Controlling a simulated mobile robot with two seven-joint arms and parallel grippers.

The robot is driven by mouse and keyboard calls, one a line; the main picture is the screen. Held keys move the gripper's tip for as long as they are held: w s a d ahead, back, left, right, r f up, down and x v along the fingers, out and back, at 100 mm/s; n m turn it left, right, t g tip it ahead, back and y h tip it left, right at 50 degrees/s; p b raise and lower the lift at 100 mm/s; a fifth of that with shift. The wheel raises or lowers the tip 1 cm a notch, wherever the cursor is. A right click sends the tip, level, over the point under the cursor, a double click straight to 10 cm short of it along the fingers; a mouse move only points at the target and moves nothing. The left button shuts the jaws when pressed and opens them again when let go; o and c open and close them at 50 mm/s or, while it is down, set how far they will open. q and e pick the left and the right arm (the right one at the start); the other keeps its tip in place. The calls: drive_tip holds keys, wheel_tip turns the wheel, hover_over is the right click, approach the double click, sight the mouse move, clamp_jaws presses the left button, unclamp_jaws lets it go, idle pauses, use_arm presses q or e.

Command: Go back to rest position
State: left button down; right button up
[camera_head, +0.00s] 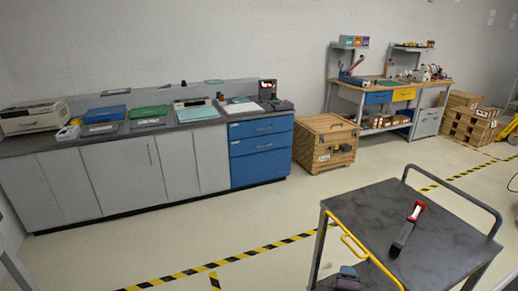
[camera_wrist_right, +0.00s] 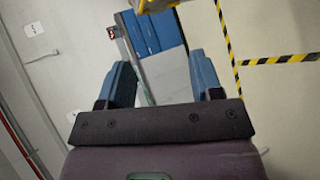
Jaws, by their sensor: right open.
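My right gripper (camera_head: 348,271) shows at the bottom of the head view, low beside the yellow-handled side of the dark grey cart (camera_head: 375,208). In the right wrist view my right gripper (camera_wrist_right: 162,82) has its two blue fingers spread apart, with nothing between them. A red and black hand-held item (camera_head: 405,230) lies on the cart top, apart from the gripper. My left gripper is in neither view.
The cart's yellow handle (camera_head: 354,245) is close to my right gripper. A long counter (camera_head: 110,180) with blue drawers (camera_head: 260,150) runs along the wall. A wooden crate (camera_head: 324,143) and a workbench (camera_head: 385,95) stand farther back. Taped floor between is clear.

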drive_tip(key=s+d+f+m+y, duration=0.2)
drive_tip(key=s+f+m, duration=0.2)
drive_tip(key=s+m, duration=0.3)
drive_tip(key=s+d+f+m+y, duration=0.2)
drive_tip(key=s+f+m, duration=0.3)
drive_tip(key=s, duration=0.7)
drive_tip(key=shift+s+d+m+g+y, duration=0.25)
drive_tip(key=shift+d+m+g+y, duration=0.05)
drive_tip(key=shift+d+m, duration=0.65)
drive_tip(key=shift+a, duration=0.1)
